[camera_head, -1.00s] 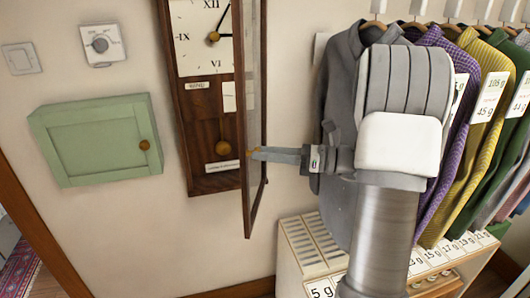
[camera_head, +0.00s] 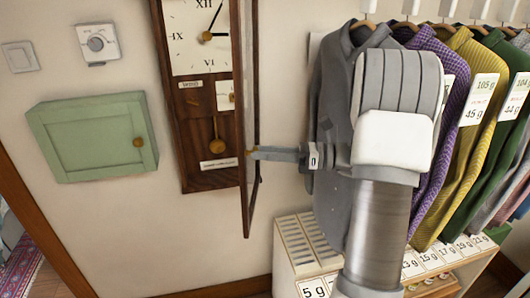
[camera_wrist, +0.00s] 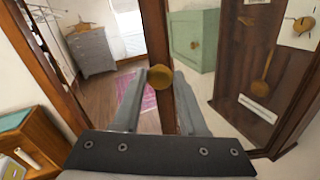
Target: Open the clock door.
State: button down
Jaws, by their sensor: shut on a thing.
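The wall clock (camera_head: 209,110) has a dark wooden case, a white dial and a pendulum. Its door (camera_head: 246,120), a narrow wooden frame, stands swung out from the case and is seen nearly edge-on. My gripper (camera_head: 250,153) reaches in from the right and is shut on the door's small brass knob. In the wrist view the round knob (camera_wrist: 160,77) sits between my two fingers, in front of the upright door frame (camera_wrist: 157,30). The open clock case (camera_wrist: 262,85) shows on the right there. My fingers hide part of the lower door frame.
A closed green wall cabinet (camera_head: 92,137) hangs left of the clock. A dial (camera_head: 97,43) and a switch (camera_head: 20,57) are above it. Hanging clothes (camera_head: 455,120) and a white shelf unit (camera_head: 305,250) crowd the right, close behind my arm.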

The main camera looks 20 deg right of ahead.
jog(key=shift+c, duration=2.2)
grip_release()
